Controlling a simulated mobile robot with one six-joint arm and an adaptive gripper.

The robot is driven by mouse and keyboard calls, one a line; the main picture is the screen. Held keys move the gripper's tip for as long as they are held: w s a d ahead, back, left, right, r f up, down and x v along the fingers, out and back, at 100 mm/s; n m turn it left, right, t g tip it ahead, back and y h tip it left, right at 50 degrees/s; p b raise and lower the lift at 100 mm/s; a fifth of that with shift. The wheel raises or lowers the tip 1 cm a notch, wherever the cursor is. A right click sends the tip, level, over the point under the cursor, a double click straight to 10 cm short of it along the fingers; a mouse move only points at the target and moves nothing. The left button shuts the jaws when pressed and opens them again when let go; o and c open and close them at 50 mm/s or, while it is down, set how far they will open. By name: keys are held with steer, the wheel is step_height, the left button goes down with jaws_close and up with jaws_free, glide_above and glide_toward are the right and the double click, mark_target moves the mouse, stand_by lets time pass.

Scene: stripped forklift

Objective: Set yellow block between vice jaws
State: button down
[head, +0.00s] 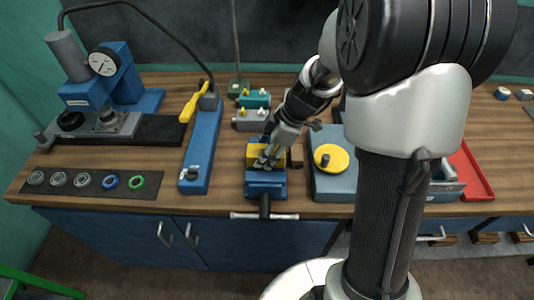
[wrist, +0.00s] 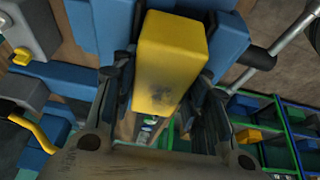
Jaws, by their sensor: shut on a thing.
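The yellow block (wrist: 170,65) sits between the two fingers of my gripper (wrist: 165,120) in the wrist view, with a dark smudge near its lower end. My gripper is shut on it. The blue vice (wrist: 225,35) shows behind and on both sides of the block. In the head view the yellow block (head: 262,154) is at the blue vice (head: 265,186), with my gripper (head: 266,160) over it, partly hiding it. Whether the block touches the vice jaws I cannot tell.
Left of the vice lies a long blue tool (head: 203,140) with a yellow handle. Right of it is a grey-blue box with a yellow disc (head: 331,158). Teal and grey blocks (head: 253,99) stand behind. A dark mat with rings (head: 85,183) lies at the front left.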

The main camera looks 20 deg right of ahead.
steer(key=shift+s+f+b, duration=0.4)
steer(key=shift+f+b, duration=0.1)
steer(key=shift+f, duration=0.4)
steer(key=shift+s+f+b, duration=0.4)
steer(key=shift+f+b, duration=0.1)
steer(key=shift+f, duration=0.35)
steer(key=c, duration=2.4)
jaws_free()
steer(key=shift+w+f+b, duration=0.3)
steer(key=shift+f, duration=0.05)
steer(key=c, duration=2.4)
jaws_free()
steer(key=shift+a, duration=0.1)
steer(key=c, duration=2.4)
jaws_free()
steer(key=c, duration=0.8)
jaws_free()
steer(key=shift+o, duration=1.4)
steer(key=shift+w+f+g, duration=0.2)
steer(key=shift+w+g, duration=0.1)
steer(key=shift+w, duration=0.25)
steer(key=shift+o, duration=1.4)
steer(key=shift+s+d+r, duration=0.2)
steer(key=shift+d, duration=0.1)
steer(key=shift+o, duration=0.6)
steer(key=shift+a, duration=0.1)
steer(key=shift+o, duration=0.6)
